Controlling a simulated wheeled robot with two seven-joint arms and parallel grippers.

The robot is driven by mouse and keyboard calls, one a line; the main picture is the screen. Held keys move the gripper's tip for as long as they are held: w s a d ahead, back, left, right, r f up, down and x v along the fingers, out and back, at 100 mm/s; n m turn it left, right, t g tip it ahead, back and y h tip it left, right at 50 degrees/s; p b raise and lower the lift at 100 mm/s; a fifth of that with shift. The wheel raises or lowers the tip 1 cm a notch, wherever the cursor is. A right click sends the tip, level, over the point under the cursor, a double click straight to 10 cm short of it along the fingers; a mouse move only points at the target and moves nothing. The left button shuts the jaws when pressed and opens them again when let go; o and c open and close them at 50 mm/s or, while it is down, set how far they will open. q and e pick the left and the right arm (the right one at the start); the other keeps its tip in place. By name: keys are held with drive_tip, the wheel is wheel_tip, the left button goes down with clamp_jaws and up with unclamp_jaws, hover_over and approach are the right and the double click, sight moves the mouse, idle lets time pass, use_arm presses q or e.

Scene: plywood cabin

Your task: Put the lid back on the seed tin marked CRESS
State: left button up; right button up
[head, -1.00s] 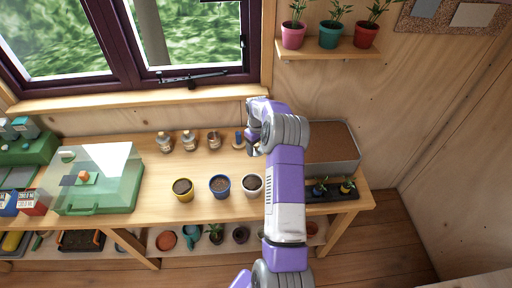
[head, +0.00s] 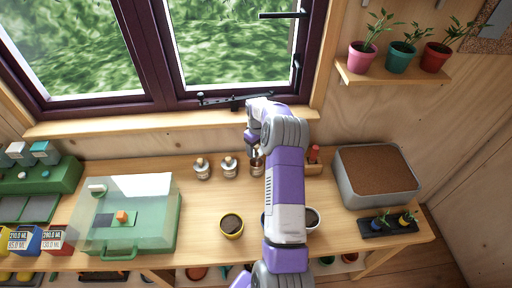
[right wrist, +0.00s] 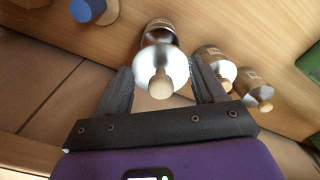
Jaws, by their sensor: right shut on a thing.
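My right gripper (right wrist: 162,88) is shut on a silver lid (right wrist: 172,65) with a pale wooden knob (right wrist: 161,86). A tin (right wrist: 160,32) is right behind the lid in the right wrist view; I cannot tell whether the lid rests on it or hovers just above. In the head view this is the rightmost of three tins (head: 257,170), below my right gripper (head: 254,145). The two other tins (head: 202,171) (head: 229,168) stand to its left with knobbed lids on. The labels are too small to read. My left gripper is not in view.
A blue-topped round object (right wrist: 88,10) stands beside the tin in the right wrist view. A red-handled tool (head: 314,153) and a grey soil tray (head: 350,185) are to the right. A green case (head: 165,240) with a clear lid is at left. A yellow pot (head: 231,232) stands in front.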

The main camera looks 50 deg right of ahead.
sight(257, 163)
drive_tip(key=shift+s+f+b, duration=0.2)
drive_tip(key=shift+f+b, duration=0.1)
drive_tip(key=shift+f, duration=0.3)
drive_tip(key=shift+w+f+b, duration=0.1)
drive_tip(key=shift+f+b, duration=1.4)
drive_tip(key=shift+f, duration=1)
drive_tip(key=shift+f+b, duration=0.15)
drive_tip(key=shift+b, duration=0.2)
drive_tip(key=o, duration=1.2)
drive_tip(key=shift+c, duration=0.2)
drive_tip(key=shift+r+p, duration=2.1)
drive_tip(key=shift+r, duration=1.45)
